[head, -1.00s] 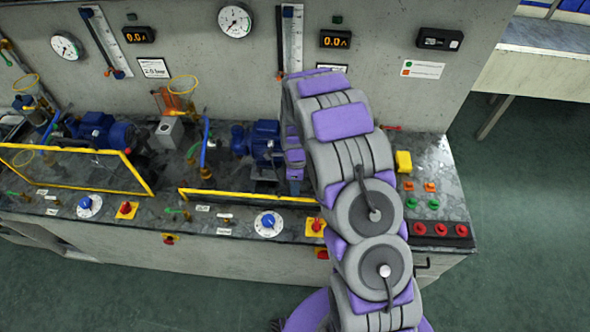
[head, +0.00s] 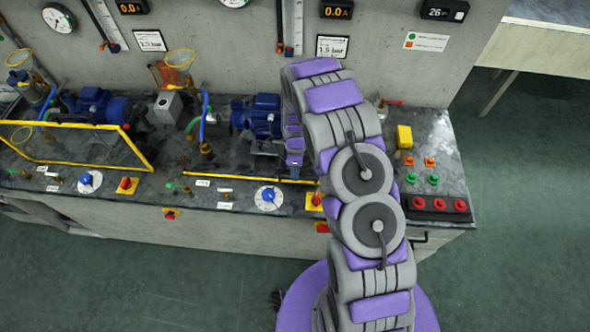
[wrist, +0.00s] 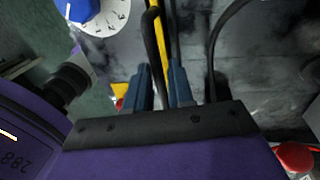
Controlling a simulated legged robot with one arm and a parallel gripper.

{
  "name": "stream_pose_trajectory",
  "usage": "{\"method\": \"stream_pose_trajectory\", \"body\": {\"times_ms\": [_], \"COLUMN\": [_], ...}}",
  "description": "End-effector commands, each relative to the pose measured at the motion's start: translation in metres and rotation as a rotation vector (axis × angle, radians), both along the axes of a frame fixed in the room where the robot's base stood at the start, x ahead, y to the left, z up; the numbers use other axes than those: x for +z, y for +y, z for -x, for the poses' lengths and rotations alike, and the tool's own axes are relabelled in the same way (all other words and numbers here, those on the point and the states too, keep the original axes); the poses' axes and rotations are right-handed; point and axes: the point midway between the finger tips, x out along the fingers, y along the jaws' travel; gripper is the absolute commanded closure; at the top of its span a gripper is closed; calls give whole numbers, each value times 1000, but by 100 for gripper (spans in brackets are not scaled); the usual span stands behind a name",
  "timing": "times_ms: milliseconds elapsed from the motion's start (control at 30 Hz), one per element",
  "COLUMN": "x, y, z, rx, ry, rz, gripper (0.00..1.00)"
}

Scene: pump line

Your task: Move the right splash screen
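The right splash screen (head: 235,179) has a yellow frame and stands at the front of the bench. In the head view it shows almost edge-on, as a thin yellow line behind the blue-and-white dial. My gripper (head: 295,172) is at its right part, partly hidden by my arm. In the wrist view the yellow frame edge (wrist: 154,25) runs down between the two blue-grey fingers (wrist: 160,85), with a dark curved bar beside it. The fingers look closed around this edge, though the contact itself is partly hidden.
Blue pumps (head: 262,116) and pipes stand behind. A blue dial (head: 268,197) and a red-yellow switch (head: 315,200) lie in front. Red buttons (head: 439,204) and a yellow box (head: 404,136) are right of my arm.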

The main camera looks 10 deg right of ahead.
Motion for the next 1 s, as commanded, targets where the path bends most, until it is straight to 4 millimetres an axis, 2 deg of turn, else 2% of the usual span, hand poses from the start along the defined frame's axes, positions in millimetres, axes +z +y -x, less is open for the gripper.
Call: {"method": "stream_pose_trajectory", "body": {"times_ms": [33, 167, 400, 533, 667, 1000], "x": [0, 2, 4, 14, 35, 111], "y": [0, 0, 0, -1, -2, -7], "z": [0, 1, 1, -2, -5, -20], "rx": [0, 0, 0, 0, 0, 0], "ry": [0, -1, -2, -5, -5, -6], "rz": [0, -1, 0, 1, 1, 1], "gripper": [72, 62, 62, 62, 62, 62]}}
